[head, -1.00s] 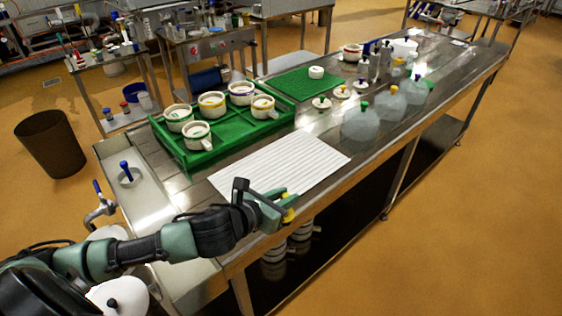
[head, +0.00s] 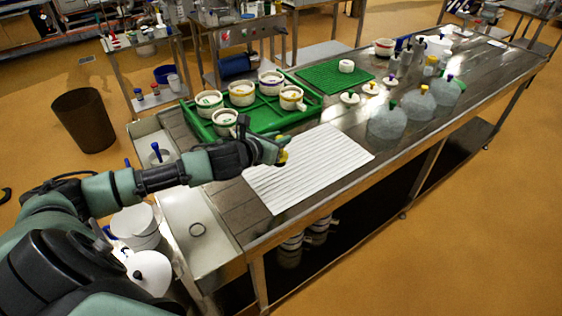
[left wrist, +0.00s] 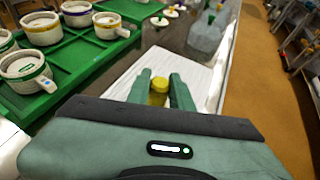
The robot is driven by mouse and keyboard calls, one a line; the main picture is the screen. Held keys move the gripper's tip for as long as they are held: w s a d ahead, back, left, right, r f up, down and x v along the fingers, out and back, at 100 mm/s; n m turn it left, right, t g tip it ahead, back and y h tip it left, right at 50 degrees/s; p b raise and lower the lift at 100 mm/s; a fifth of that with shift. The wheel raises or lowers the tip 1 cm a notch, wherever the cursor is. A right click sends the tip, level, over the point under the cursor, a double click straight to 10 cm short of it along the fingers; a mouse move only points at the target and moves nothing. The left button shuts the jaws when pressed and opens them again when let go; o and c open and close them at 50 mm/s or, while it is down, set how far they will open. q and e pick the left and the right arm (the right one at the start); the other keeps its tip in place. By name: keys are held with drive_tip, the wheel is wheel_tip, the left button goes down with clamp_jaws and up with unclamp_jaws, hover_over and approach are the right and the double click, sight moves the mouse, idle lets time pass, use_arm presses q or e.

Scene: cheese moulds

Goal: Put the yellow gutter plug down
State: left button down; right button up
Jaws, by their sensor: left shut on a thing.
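The yellow gutter plug (head: 282,157) is between the fingers of my left gripper (head: 283,146), which is shut on it. In the head view the gripper is over the left part of the white ribbed mat (head: 325,172). The plug also shows in the left wrist view (left wrist: 159,84), with a green finger of the gripper (left wrist: 158,78) on each side. The mat lies beyond it there. I cannot tell how high the plug is above the mat. A blue-handled plug (head: 156,150) stands upright at the gutter's far end. My right gripper is not in view.
A green tray (head: 262,120) with several white moulds stands behind the mat. A green mat (head: 322,88), small lidded pieces and translucent domes (head: 388,122) occupy the table further right. The gutter (head: 185,205) has a round drain hole (head: 197,230) at its near end.

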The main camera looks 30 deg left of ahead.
use_arm(q)
wheel_tip(320, 180, down, 9)
drive_tip(key=shift+f, duration=0.1)
idle(0.3)
drive_tip(key=c, duration=1.2)
unclamp_jaws()
drive_tip(key=shift+c, duration=0.2)
drive_tip(key=b+v, duration=0.1)
drive_tip(key=v, duration=1.1)
drive_tip(key=shift+s, duration=0.1)
